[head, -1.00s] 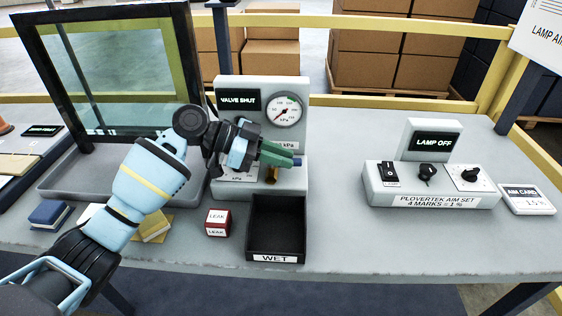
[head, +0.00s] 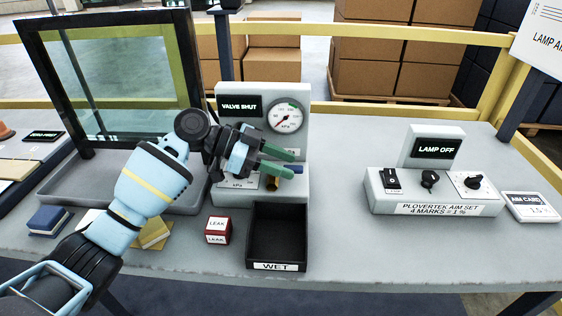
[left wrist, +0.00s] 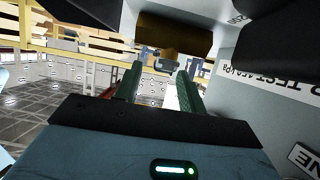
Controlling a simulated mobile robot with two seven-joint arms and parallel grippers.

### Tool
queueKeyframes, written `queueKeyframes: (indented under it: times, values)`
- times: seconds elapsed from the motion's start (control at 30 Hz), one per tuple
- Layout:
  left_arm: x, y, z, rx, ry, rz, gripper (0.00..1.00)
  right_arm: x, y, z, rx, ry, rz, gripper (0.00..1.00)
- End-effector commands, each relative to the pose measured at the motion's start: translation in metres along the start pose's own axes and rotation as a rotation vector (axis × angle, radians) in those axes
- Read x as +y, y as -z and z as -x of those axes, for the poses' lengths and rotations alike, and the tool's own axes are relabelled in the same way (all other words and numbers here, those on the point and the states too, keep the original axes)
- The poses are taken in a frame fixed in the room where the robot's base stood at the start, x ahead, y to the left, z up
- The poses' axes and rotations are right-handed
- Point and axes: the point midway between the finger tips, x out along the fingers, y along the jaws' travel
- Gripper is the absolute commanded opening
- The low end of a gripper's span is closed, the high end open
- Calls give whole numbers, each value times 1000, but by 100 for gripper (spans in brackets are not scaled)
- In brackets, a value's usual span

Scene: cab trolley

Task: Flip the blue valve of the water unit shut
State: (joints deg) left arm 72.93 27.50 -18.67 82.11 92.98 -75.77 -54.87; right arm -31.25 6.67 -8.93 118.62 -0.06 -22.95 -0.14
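The water unit (head: 303,120) is a grey box with a round gauge and a display reading VALVE SHUT. Its valve has a brass body (head: 272,184) low on the front. The blue handle (head: 297,169) shows just past the fingertips of my left gripper (head: 293,164), partly hidden by them. That gripper is open, its two green fingers apart and empty. In the left wrist view the open fingers (left wrist: 157,80) point toward the valve, with the brass body (left wrist: 175,38) above and the handle (left wrist: 168,65) near the tips. My right gripper is out of view.
A black tray marked WET (head: 279,266) and a red LEAK cube (head: 217,231) stand in front of the unit. A framed glass panel (head: 115,75) stands left. The lamp aim set (head: 435,190) sits right, with bare table between.

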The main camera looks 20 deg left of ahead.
Motion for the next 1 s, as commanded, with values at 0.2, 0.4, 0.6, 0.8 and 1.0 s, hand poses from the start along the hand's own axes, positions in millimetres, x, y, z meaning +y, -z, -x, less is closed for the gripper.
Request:
queueKeyframes:
  times: [0.2,0.4,0.6,0.8,1.0]
  values:
    - [-1,-1,11,-1,3,1,40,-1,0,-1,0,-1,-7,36]
    - [-1,-2,43,-3,3,1,40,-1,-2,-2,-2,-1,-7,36]
    - [0,-1,69,-1,2,0,40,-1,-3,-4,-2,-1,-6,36]
    - [0,0,78,0,-1,0,40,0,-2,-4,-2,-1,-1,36]
    - [0,0,78,0,0,0,40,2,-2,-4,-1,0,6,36]
